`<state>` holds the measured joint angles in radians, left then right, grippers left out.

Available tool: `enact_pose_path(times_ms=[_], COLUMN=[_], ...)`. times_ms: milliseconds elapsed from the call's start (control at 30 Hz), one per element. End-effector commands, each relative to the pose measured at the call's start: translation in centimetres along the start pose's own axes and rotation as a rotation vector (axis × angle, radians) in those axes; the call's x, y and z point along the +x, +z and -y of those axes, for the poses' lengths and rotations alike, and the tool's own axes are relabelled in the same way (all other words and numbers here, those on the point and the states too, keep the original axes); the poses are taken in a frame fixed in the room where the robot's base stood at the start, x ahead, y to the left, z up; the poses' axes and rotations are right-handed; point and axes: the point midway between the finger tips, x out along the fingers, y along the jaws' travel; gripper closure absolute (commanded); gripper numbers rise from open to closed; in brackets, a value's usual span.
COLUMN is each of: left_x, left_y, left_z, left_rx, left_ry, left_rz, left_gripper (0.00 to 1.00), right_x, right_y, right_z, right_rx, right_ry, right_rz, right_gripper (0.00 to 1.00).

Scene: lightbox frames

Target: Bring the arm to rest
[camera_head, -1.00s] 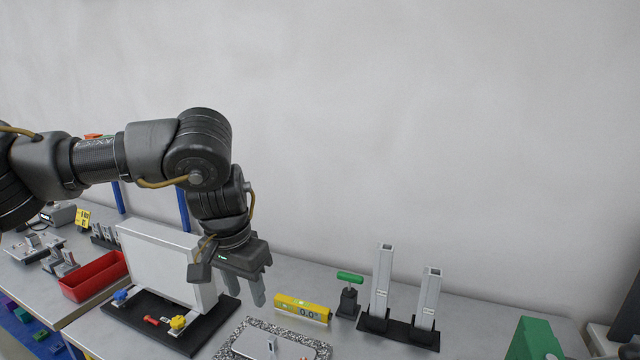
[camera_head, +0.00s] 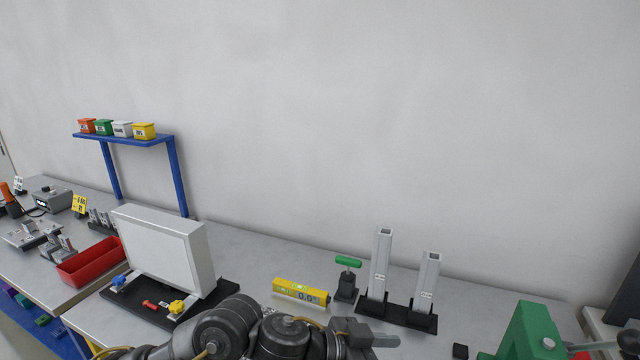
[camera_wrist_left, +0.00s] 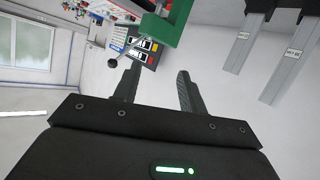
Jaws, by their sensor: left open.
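My left gripper (camera_head: 384,340) is low at the front of the bench in the head view, with its arm folded along the bottom edge. Its fingers point right. In the left wrist view the two fingers of this gripper (camera_wrist_left: 160,88) stand apart with nothing between them. The lower part of my left arm is cut off by the frame edge. My right gripper does not show.
A white lightbox panel (camera_head: 160,252) stands at left by a red bin (camera_head: 92,264). A yellow level (camera_head: 300,293), a green-handled clamp (camera_head: 346,284) and two metal posts (camera_head: 380,272) stand behind the gripper. A green fixture (camera_head: 532,330) is at right.

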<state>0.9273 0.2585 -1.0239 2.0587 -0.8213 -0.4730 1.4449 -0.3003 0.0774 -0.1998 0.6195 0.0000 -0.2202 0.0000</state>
Motion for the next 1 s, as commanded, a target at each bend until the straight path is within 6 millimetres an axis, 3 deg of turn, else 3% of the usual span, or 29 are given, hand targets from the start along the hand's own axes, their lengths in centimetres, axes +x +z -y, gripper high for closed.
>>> enact_pose_path(times_ms=[167, 267, 367, 467, 600, 700, 800, 1000], left_x=[-1.8, -4.1, -7.2, -10.9, -16.4, -19.4, -21.9, -26.2], left_y=[1.3, 4.2, 9.0, 15.3, 24.5, 29.3, 32.9, 38.0], left_z=[2.2, 4.4, 6.3, 7.0, 5.3, 3.1, 0.8, -4.0], left_rx=[-0.089, -0.162, -0.252, -0.355, -0.493, -0.567, -0.625, -0.721], left_ry=[-0.228, -0.398, -0.571, -0.724, -0.869, -0.912, -0.931, -0.93], left_rz=[-0.183, -0.196, -0.139, -0.019, 0.21, 0.351, 0.469, 0.666], left_gripper=[0.58, 0.58, 0.58, 0.58, 0.58, 0.58, 0.58, 0.58], right_x=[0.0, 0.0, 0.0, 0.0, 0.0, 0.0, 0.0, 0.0], right_y=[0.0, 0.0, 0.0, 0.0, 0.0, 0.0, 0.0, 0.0], right_z=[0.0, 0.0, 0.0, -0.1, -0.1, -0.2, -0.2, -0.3], right_rx=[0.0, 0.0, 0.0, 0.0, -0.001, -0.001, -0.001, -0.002], right_ry=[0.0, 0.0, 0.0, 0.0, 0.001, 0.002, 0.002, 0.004], right_rz=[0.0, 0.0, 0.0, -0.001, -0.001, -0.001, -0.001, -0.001], right_gripper=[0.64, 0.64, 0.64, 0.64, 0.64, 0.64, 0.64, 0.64])
